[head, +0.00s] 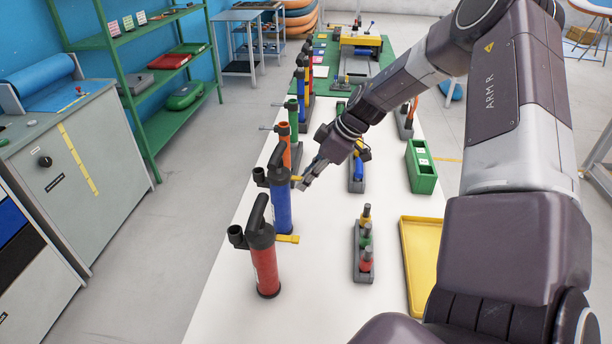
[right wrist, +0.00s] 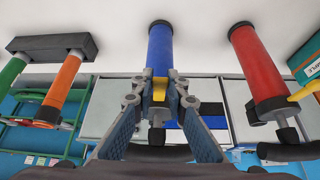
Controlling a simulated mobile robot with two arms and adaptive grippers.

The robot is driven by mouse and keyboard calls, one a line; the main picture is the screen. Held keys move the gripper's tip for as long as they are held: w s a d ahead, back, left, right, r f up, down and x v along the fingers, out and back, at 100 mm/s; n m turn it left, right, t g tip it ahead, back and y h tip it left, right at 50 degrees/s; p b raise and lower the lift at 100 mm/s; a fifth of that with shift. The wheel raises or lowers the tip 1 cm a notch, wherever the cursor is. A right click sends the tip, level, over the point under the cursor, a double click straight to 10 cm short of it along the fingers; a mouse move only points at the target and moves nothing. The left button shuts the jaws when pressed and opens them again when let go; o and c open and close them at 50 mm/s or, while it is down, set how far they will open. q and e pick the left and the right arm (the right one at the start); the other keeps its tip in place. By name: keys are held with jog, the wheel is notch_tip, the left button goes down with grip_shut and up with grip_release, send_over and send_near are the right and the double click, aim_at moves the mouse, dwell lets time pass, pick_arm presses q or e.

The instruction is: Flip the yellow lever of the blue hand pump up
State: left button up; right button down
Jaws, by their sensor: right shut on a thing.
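The blue hand pump (head: 281,208) stands upright on the white table, with a black head and handle on top. Its yellow lever (head: 296,178) sticks out to the right, roughly level, and is partly hidden by my right gripper (head: 306,181). In the right wrist view, which is upside down, the blue pump (right wrist: 160,48) is in the middle and the yellow lever (right wrist: 159,90) lies between the fingers of my right gripper (right wrist: 160,97). The right gripper is shut on this lever. My left gripper does not show.
A red pump (head: 265,268) with its own yellow lever (head: 288,239) stands nearer. Orange (head: 287,154) and green (head: 293,122) pumps stand behind. A rack with small coloured pieces (head: 364,250), a green box (head: 420,167) and a yellow tray (head: 421,250) lie to the right.

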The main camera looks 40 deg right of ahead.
dwell(0.5)
jog(key=c, duration=1.9)
grip_release()
jog(key=shift+s+d+r, duration=0.1)
jog(key=shift+d+r, duration=0.05)
jog(key=shift+r, duration=0.35)
jog(key=v, duration=1.1)
